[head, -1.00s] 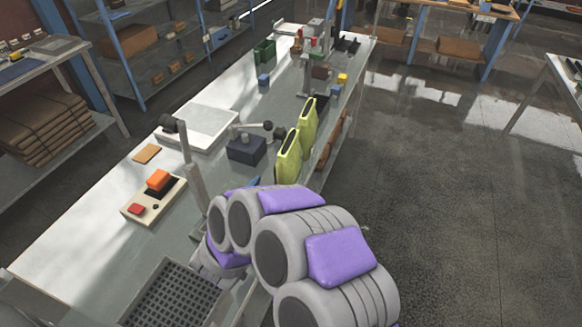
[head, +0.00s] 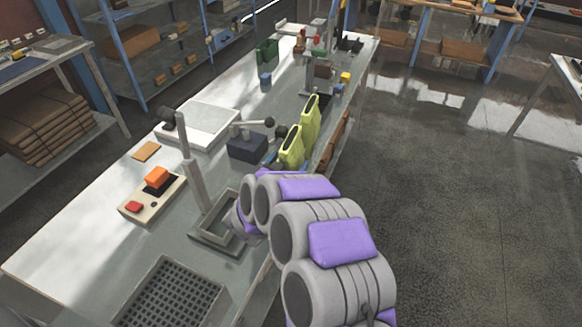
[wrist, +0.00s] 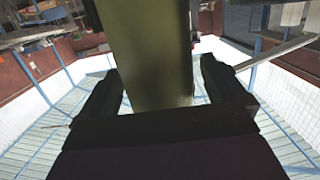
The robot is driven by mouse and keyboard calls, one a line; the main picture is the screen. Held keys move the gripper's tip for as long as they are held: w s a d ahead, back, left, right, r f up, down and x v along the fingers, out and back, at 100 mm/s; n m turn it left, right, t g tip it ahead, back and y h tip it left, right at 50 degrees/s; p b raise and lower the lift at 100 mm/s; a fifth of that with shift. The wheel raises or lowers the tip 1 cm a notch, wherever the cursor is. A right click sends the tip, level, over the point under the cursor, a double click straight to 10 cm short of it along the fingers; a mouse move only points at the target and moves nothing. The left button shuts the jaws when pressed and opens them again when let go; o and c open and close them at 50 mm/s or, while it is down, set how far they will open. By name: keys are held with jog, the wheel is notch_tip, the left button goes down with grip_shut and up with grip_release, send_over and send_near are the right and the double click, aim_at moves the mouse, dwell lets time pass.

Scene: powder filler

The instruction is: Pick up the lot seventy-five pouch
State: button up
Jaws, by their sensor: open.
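Two yellow-green pouches stand upright near the right edge of the workbench in the head view, a nearer one (head: 291,149) and a farther one (head: 311,118). No lot number is readable on either. My arm reaches toward the nearer pouch and hides its lower part. In the wrist view, a yellow-green pouch (wrist: 155,60) stands between the two dark fingers of my gripper (wrist: 162,82). The fingers are open, with gaps visible on both sides of the pouch. It appears to be the nearer pouch. My gripper is mostly hidden in the head view.
A dark blue block with a lever (head: 246,146) stands left of the pouches. A grey post on a frame base (head: 195,185), a button box (head: 152,200) and a perforated tray (head: 172,292) are on the workbench (head: 75,235). Open floor (head: 450,200) lies to the right.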

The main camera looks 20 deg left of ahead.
jog(key=shift+w+a, duration=0.2)
jog(key=shift+d, duration=0.25)
jog(key=c, duration=0.6)
jog(key=shift+a, duration=0.1)
jog(key=c, duration=0.7)
